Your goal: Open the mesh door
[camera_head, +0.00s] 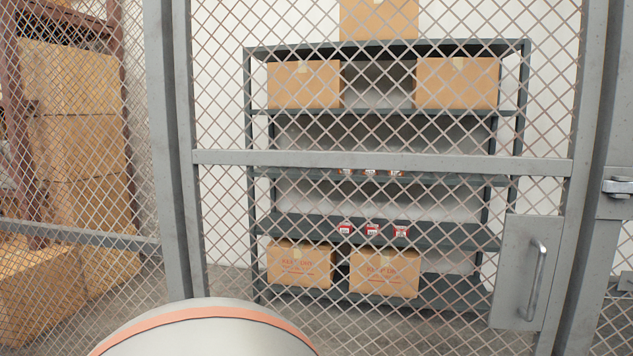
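The mesh door (380,163) fills the middle of the head view, a grey metal frame with a horizontal crossbar and diamond wire mesh. It appears closed against its frame. A grey plate with a vertical pull handle (536,280) is at the door's lower right. A latch-like metal fitting (619,187) is on the post at the right edge. Neither of my grippers is in view. A rounded pale part of my own body with an orange band shows at the bottom, left of centre.
Behind the mesh, a dark metal shelf (385,113) holds cardboard boxes (457,83) and several small red and white items (372,230). Fixed mesh panels (75,205) stand left, with stacked cardboard boxes (88,195) behind. Concrete floor (222,282) shows beyond the mesh.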

